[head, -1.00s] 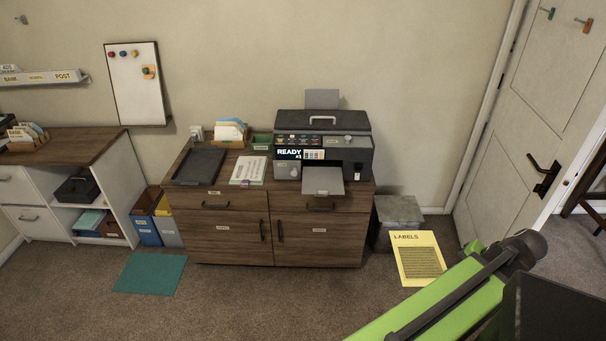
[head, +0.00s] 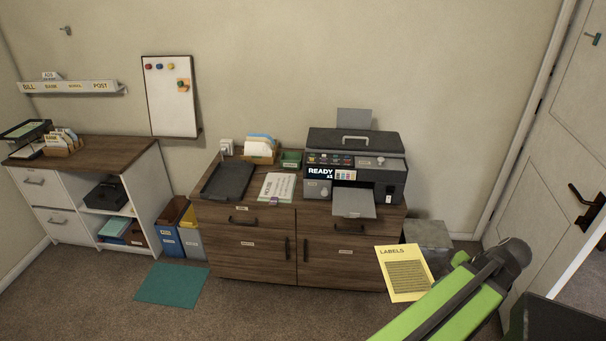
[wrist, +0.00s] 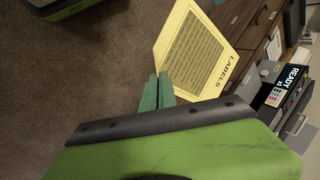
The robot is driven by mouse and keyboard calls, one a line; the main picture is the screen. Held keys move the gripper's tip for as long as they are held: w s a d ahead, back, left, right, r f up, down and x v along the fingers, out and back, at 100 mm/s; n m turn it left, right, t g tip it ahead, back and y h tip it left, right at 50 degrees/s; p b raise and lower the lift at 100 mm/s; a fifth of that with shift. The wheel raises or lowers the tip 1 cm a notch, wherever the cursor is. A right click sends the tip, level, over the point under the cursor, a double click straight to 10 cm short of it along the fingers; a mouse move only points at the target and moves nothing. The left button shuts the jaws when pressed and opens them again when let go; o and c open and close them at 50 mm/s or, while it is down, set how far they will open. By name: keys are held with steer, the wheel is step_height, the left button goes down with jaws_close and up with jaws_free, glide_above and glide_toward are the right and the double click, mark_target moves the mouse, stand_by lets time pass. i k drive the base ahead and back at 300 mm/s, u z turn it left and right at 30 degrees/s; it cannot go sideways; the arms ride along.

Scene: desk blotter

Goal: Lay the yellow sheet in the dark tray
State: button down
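The yellow sheet (head: 404,272), headed LABELS, hangs in front of the right end of the wooden cabinet in the head view. It also shows in the wrist view (wrist: 196,52), right at the tips of my gripper (wrist: 158,90). The teal fingers are together on the sheet's edge and hold it in the air. In the head view my green arm hides the gripper. The dark tray (head: 228,180) lies flat on the left of the cabinet top and looks empty. The sheet is well to the right of the tray and lower.
The cabinet (head: 235,245) also carries a white printed sheet (head: 277,187) beside the tray, a file holder (head: 260,150), and a printer (head: 355,165) with its output flap out. A grey bin (head: 430,240) stands at right. A teal mat (head: 172,284) lies on open carpet.

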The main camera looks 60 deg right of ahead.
mark_target(229, 186)
steer(key=u, duration=0.3)
steer(key=i, duration=1.7)
steer(key=z, duration=1)
steer(key=i, duration=1.35)
steer(key=z, duration=0.75)
